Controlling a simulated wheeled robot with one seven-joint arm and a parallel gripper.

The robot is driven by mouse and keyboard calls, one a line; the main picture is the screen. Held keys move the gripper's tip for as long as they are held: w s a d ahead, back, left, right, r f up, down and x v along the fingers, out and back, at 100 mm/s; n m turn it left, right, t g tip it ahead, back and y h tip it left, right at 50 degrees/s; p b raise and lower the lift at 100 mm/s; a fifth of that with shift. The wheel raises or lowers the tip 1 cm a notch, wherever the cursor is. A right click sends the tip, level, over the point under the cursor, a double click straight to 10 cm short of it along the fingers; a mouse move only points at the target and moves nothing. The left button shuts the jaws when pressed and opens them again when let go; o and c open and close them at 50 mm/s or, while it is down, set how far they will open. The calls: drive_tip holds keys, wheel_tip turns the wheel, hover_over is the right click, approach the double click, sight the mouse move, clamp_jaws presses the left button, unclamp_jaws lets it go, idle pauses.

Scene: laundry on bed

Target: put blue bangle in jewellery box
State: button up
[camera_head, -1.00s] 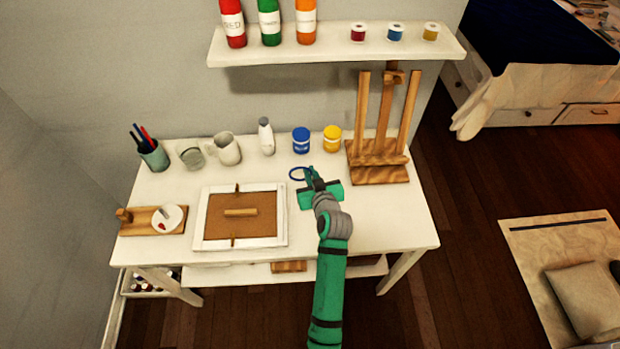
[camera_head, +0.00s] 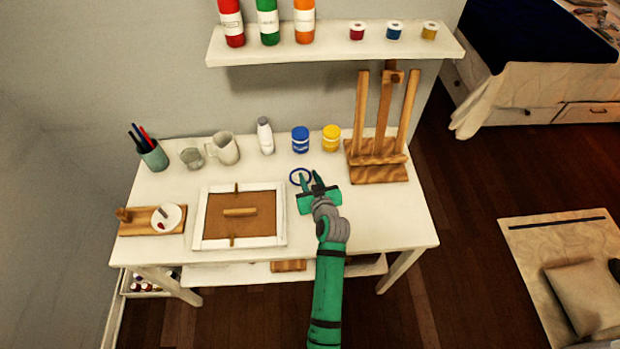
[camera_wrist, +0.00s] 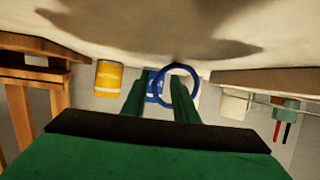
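The blue bangle (camera_head: 291,176) is a thin ring at the back middle of the white desk, in front of the blue paint jar. In the wrist view the bangle (camera_wrist: 180,65) overlaps one fingertip. My gripper (camera_head: 310,176) is open, its two green fingers spread apart and pointing toward the back. The left finger, in the head view, overlaps the ring; I cannot tell whether it is inside it or above it. In the wrist view, my gripper (camera_wrist: 160,90) has a clear gap between its fingers. I cannot make out a jewellery box.
On the desk (camera_head: 375,230) stand a blue jar (camera_head: 300,140), a yellow jar (camera_head: 331,138), a white bottle (camera_head: 265,136), a mug (camera_head: 224,149) and a wooden easel (camera_head: 378,175). A framed board (camera_head: 262,213) lies left of my arm. A shelf (camera_head: 330,52) hangs above. The front right is bare.

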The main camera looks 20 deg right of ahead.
drive_tip(key=shift+r, duration=0.15)
drive_tip(key=v, duration=1.1)
drive_tip(key=shift+s+r, duration=0.15)
drive_tip(key=shift+s, duration=0.35)
